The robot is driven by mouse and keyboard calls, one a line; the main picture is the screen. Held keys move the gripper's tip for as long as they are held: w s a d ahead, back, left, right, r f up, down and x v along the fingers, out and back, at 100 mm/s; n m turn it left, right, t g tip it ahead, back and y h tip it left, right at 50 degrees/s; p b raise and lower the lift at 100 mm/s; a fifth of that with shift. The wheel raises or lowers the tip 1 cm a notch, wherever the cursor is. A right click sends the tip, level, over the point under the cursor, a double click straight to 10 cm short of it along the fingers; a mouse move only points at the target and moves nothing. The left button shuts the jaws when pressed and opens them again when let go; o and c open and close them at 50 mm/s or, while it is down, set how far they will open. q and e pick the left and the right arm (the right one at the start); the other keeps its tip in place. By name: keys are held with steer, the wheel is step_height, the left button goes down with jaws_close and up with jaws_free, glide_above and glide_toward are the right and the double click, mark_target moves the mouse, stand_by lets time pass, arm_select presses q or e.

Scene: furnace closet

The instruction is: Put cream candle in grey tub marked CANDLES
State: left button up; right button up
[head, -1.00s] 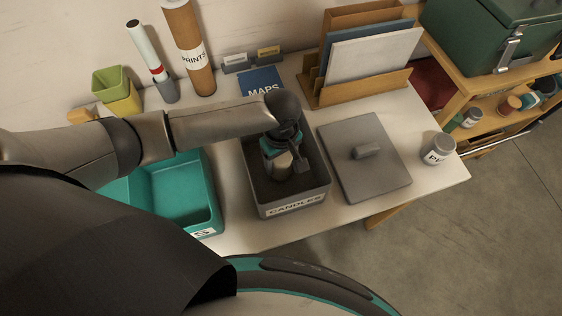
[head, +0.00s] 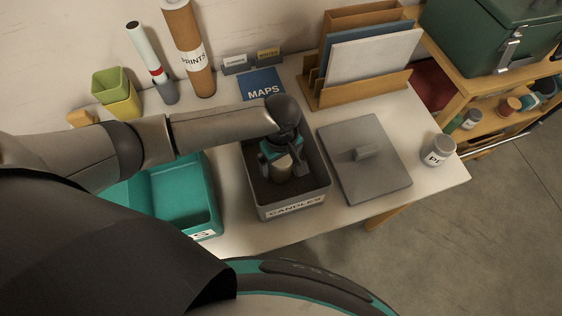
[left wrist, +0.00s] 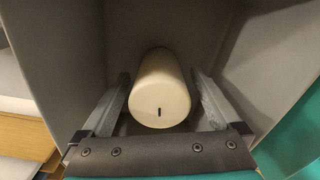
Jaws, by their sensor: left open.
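The grey tub marked CANDLES (head: 291,207) stands on the table without its lid. The cream candle (head: 283,167) is inside it. In the left wrist view the candle (left wrist: 160,90) shows its round end with a dark wick, between my two fingers. My left gripper (head: 284,172) reaches down into the tub. Its fingers (left wrist: 161,104) are open, one on each side of the candle, with a gap visible at least on the right. The candle's far end against the tub is hard to make out. My right gripper is not in view.
A grey lid (head: 364,160) lies right of the tub, with a grey jar (head: 438,150) beyond it. A teal bin (head: 180,200) stands to the left under my arm. A blue MAPS booklet (head: 262,84) and a wooden file rack (head: 357,88) are behind.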

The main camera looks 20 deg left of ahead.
arm_select(q)
step_height(320, 180, up, 12)
steer(key=p, duration=0.3)
steer(key=shift+r, duration=0.15)
